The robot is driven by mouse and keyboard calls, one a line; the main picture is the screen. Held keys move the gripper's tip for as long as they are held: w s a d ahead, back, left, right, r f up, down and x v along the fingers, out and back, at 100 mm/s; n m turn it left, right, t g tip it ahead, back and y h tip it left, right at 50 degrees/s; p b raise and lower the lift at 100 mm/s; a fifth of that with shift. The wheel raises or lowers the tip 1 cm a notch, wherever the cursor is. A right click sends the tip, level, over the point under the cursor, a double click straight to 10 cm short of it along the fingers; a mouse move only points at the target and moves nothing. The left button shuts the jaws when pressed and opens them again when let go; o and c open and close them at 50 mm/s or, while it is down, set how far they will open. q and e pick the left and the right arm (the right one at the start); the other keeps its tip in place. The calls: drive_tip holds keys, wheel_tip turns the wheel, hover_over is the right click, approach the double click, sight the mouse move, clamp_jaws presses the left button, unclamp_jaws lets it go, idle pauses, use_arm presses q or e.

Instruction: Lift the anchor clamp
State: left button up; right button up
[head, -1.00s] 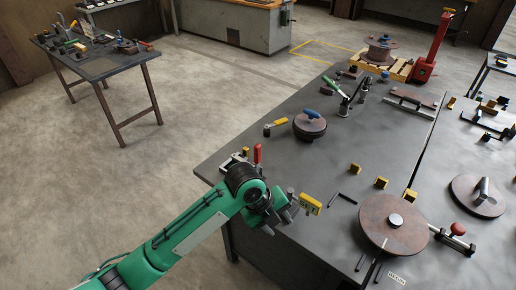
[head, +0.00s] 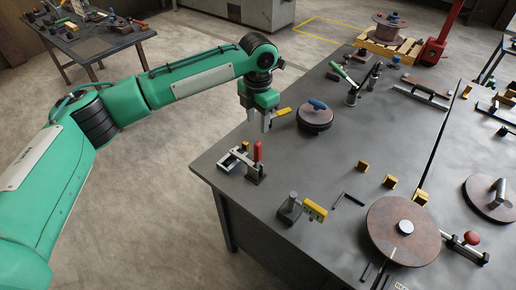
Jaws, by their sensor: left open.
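My left gripper (head: 260,120) points down over the left edge of the dark steel table, its two fingers apart and empty. A small clamp with a yellow handle (head: 283,112) lies just right of the fingers. Its dark end is hidden behind them, and I cannot tell whether they touch it. A clamp with an upright red handle (head: 257,152) stands nearer me on the table edge. A clamp with a green handle (head: 341,72) stands farther back. I cannot tell by sight which of these is the anchor clamp. My right gripper is not in view.
A round dark disc with a blue handle (head: 316,117) is right of the gripper. A large brown reel flange (head: 402,231), yellow blocks (head: 389,181) and a grey and yellow tool (head: 313,210) lie nearer. The table's middle is mostly clear.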

sight(258, 143)
use_arm(q)
wheel_tip(258, 143, down, 9)
drive_tip(key=b, duration=0.8)
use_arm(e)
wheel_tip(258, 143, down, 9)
use_arm(q)
wheel_tip(258, 143, down, 4)
drive_tip(key=b, duration=0.4)
drive_tip(key=shift+f+b, duration=0.35)
drive_tip(key=shift+b, duration=0.25)
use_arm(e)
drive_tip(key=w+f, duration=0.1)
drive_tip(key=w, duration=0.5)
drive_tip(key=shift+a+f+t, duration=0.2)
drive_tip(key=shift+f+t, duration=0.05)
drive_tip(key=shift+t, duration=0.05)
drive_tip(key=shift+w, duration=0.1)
use_arm(q)
clamp_jaws()
